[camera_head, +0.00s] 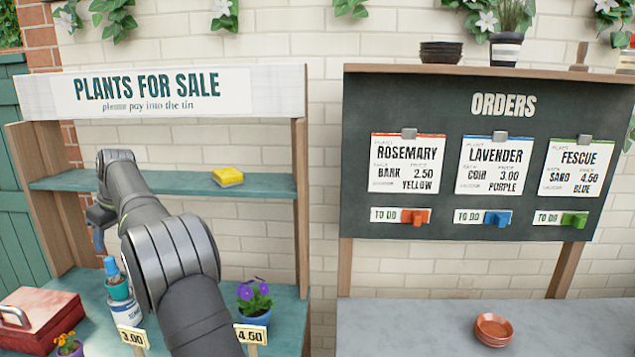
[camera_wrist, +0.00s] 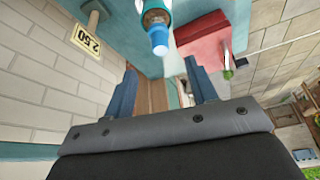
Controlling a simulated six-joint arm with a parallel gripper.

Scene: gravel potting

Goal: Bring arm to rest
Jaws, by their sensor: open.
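My arm reaches up and left in the head view, in front of the plants-for-sale stand. My gripper (camera_head: 98,240) points down near the left end of the stand, above its lower teal counter. In the wrist view my gripper (camera_wrist: 162,85) shows two blue fingers spread wide apart, with nothing between them.
A red box (camera_head: 40,322) and an orange-flowered pot (camera_head: 70,347) stand left. A purple-flowered pot (camera_head: 254,302) stands right of my arm. The grey table (camera_head: 400,325) right is mostly clear, with brown saucers (camera_head: 493,329).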

